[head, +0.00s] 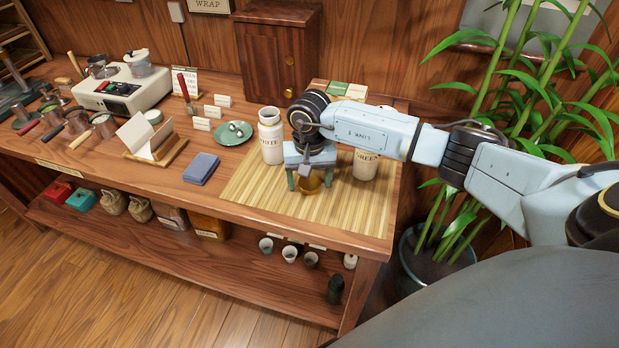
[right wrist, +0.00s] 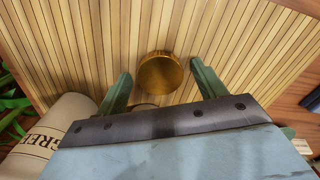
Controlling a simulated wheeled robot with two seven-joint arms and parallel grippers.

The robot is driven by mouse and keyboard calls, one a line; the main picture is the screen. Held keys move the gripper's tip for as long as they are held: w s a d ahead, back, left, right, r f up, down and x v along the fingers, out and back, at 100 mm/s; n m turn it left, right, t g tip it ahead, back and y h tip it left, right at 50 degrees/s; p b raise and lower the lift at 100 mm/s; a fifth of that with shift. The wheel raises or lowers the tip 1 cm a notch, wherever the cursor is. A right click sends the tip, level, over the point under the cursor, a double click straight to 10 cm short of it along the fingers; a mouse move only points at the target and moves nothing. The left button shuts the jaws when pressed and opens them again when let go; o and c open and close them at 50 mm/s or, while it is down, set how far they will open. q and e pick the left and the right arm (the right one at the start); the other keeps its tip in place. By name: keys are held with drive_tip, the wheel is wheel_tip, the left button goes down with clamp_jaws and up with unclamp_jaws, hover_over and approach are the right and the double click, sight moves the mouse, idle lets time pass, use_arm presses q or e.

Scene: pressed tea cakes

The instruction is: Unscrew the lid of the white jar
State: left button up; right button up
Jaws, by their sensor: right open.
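The white jar (head: 271,142), labelled WHITE, stands upright at the back left of the bamboo mat (head: 250,190). Its neck and top look white; I cannot tell whether a lid is on it. My right gripper (head: 310,184) points down over the mat, to the right of the white jar and apart from it. Its green fingers are open, on either side of a round brass-coloured piece (right wrist: 160,73), with small gaps in the right wrist view. The piece looks like a lid; what lies under it is hidden. My left gripper is not in view.
A jar labelled GREEN (head: 365,164) stands close right of my right gripper. A green dish (head: 233,133) and a blue-grey block (head: 201,168) lie left of the mat. A wooden cabinet (head: 277,50) stands behind. The mat's front left is clear.

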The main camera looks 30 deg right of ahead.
sight(310, 183)
wheel_tip(310, 183, up, 12)
idle(0.4)
drive_tip(key=shift+r, duration=0.1)
idle(0.8)
